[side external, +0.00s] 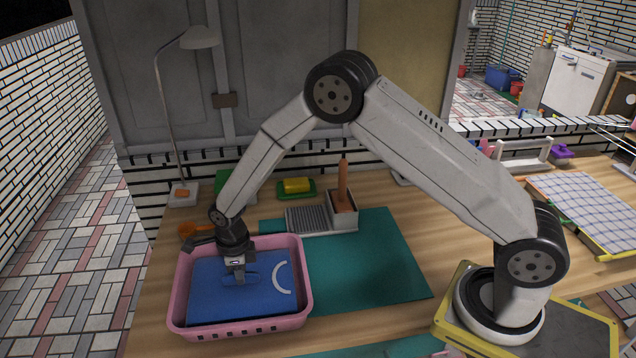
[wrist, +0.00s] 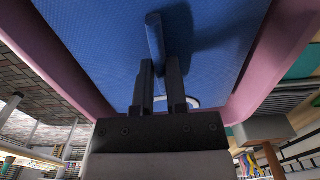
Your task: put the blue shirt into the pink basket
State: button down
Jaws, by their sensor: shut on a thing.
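The blue shirt (side external: 215,290) lies flat inside the pink basket (side external: 245,327), with a pale curved mark on its right part. The basket stands on the wooden table at the left. My gripper (side external: 239,277) points down into the basket and is shut on a pinched fold of the shirt. In the wrist view, my gripper (wrist: 160,82) has its two fingers close together around a raised blue ridge of the shirt (wrist: 100,40). The basket's pink walls (wrist: 262,65) show on both sides of the shirt. The shirt's underside is hidden.
A green mat (side external: 370,260) lies right of the basket. Behind it stand a grey rack with a brown-handled tool (side external: 343,185) and a yellow sponge on a green dish (side external: 296,187). A desk lamp (side external: 183,193) stands at the back left.

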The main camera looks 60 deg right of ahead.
jog(key=shift+f, duration=0.1)
jog(key=c, duration=0.7)
grip_release()
jog(key=shift+o, duration=0.2)
notch_tip(320, 180, up, 13)
jog(key=shift+d, duration=0.1)
dwell(0.5)
